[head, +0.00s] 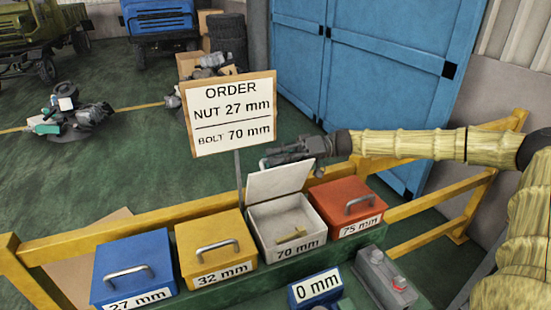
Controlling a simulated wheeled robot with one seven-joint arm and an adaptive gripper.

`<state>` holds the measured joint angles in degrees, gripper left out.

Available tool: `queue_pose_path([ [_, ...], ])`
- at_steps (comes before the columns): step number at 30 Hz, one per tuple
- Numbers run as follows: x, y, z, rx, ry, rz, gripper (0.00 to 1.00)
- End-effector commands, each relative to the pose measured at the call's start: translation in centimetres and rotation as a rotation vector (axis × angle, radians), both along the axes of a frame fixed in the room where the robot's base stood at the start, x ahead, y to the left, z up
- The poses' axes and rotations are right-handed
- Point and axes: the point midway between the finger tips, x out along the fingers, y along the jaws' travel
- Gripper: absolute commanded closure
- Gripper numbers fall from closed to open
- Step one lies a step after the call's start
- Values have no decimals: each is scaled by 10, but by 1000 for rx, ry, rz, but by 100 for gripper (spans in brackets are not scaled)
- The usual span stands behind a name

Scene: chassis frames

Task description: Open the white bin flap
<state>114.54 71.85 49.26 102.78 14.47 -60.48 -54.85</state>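The white bin (257,226), labelled 70 mm, stands in a row of bins on a green bench. Its white flap (279,182) is raised and tilted back, so the inside shows.
A blue 27 mm bin (128,262) and a yellow 32 mm bin (212,240) stand left, a red 75 mm bin (344,201) right. An order sign (229,112) rises behind the bins. A yellow rail (170,217) runs behind. A blue 0 mm display (316,287) stands in front.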

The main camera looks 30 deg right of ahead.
Motion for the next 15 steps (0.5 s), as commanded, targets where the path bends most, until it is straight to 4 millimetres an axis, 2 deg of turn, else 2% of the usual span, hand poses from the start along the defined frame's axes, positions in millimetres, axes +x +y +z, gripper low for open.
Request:
queue_pose_path([
  [1, 0, 0, 0, 0, 0, 0, 96],
  [2, 0, 0, 0, 0, 0, 0, 100],
  [11, 1, -1, -1, 1, 6, 1, 100],
  [15, 10, -1, -3, 4, 56, 1, 100],
])
